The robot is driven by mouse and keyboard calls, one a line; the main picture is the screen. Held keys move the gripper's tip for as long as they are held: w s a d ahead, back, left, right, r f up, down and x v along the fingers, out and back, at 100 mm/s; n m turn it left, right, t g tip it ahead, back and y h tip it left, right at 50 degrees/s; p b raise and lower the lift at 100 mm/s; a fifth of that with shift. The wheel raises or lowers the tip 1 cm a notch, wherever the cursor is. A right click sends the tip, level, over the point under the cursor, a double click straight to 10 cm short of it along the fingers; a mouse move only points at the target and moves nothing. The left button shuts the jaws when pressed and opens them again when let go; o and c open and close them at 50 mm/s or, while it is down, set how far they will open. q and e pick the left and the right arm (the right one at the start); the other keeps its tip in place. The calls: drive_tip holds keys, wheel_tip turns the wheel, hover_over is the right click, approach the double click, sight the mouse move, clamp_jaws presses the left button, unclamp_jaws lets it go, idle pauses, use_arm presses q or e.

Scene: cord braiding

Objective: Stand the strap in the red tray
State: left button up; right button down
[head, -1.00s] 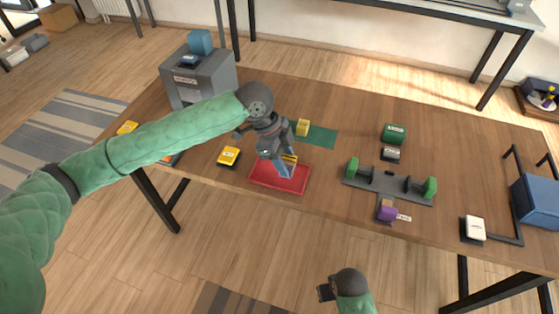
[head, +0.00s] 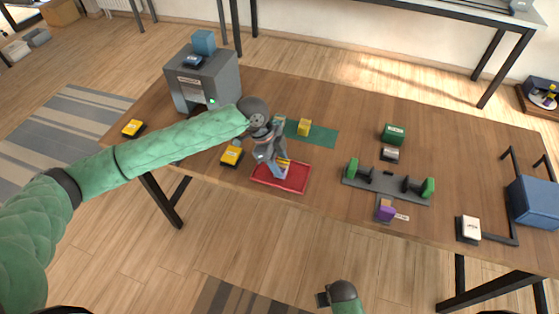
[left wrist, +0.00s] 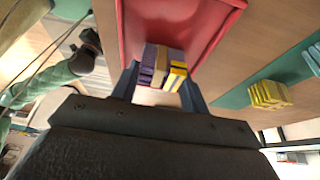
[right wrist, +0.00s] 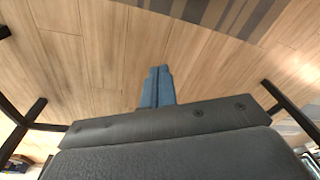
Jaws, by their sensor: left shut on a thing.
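The strap (left wrist: 163,66) is a small bundle of purple, tan, yellow and white bands. In the left wrist view it sits between the two blue-grey fingers of my left gripper (left wrist: 158,92). My left gripper (head: 277,173) is shut on the strap, pointing down over the red tray (head: 297,184). The tray also fills the top of the left wrist view (left wrist: 185,14). I cannot tell whether the strap touches the tray floor. My right gripper (right wrist: 157,88) has its fingers together, apparently empty, over the floor in front of the table.
A yellow block (head: 304,127) lies on a green mat (head: 322,136) behind the tray. A yellow-topped box (head: 231,156) is left of it. A grey machine (head: 206,82) stands at the back left. A grey fixture with green posts (head: 388,184) is to the right; table between is clear.

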use_arm(q)
drive_tip(key=shift+f, duration=0.15)
drive_tip(key=o, duration=1.1)
drive_tip(key=shift+c, duration=0.2)
drive_tip(key=shift+a+r, duration=0.1)
drive_tip(key=shift+r, duration=0.25)
drive_tip(key=b+v, duration=0.3)
drive_tip(key=v, duration=0.8)
drive_tip(key=shift+r, duration=0.25)
use_arm(e)
wheel_tip(320, 180, up, 14)
drive_tip(key=w+a, duration=0.1)
drive_tip(key=shift+r, duration=0.15)
use_arm(q)
drive_tip(key=shift+a+f, duration=0.1)
drive_tip(key=shift+a, duration=0.05)
